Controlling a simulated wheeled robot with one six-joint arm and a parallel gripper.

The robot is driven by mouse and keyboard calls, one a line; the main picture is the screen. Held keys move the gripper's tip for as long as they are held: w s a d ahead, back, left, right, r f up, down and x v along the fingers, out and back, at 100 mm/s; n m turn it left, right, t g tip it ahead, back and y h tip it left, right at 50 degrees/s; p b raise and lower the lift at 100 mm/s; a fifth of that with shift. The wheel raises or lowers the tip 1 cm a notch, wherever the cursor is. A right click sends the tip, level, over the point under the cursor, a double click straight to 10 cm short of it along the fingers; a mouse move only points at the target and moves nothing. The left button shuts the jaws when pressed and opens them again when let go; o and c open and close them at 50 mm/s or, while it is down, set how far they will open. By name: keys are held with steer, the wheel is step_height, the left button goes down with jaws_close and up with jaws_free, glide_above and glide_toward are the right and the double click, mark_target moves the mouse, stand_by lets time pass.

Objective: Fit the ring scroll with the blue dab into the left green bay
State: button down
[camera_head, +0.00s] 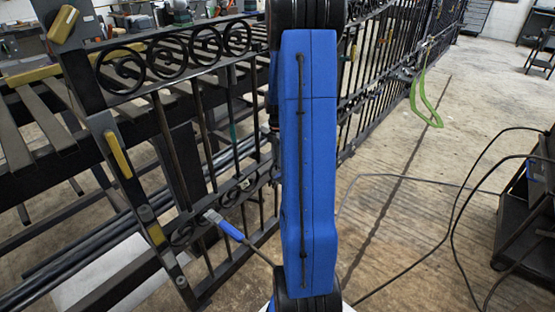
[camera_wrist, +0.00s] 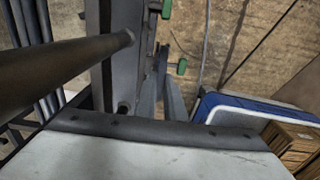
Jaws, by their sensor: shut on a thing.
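In the wrist view my gripper (camera_wrist: 163,80) shows as two grey fingers close together on a dark metal piece (camera_wrist: 162,56). I cannot make out the piece's full shape or any blue dab on it. Two green marks, one higher (camera_wrist: 167,9) and one lower (camera_wrist: 182,66), show just beyond the fingers; I cannot tell which bay each belongs to. In the head view the black gate (camera_head: 215,85) has a row of ring scrolls (camera_head: 205,42) along its top. My blue arm stands in front of the gate and hides my gripper and part of the gate there.
In the wrist view a thick dark bar (camera_wrist: 65,68) crosses the left, close to the camera. A blue-and-white case (camera_wrist: 270,108) and a brown box (camera_wrist: 292,140) lie at right. In the head view cables (camera_head: 460,215) cross the floor; a dark cart (camera_head: 525,215) stands right.

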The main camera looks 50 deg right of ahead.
steer(key=shift+f, duration=1.4)
stand_by(1.5)
steer(key=c, duration=1.8)
jaws_free()
steer(key=shift+o, duration=0.2)
steer(key=shift+r, duration=3.75)
steer(key=shift+s, duration=0.1)
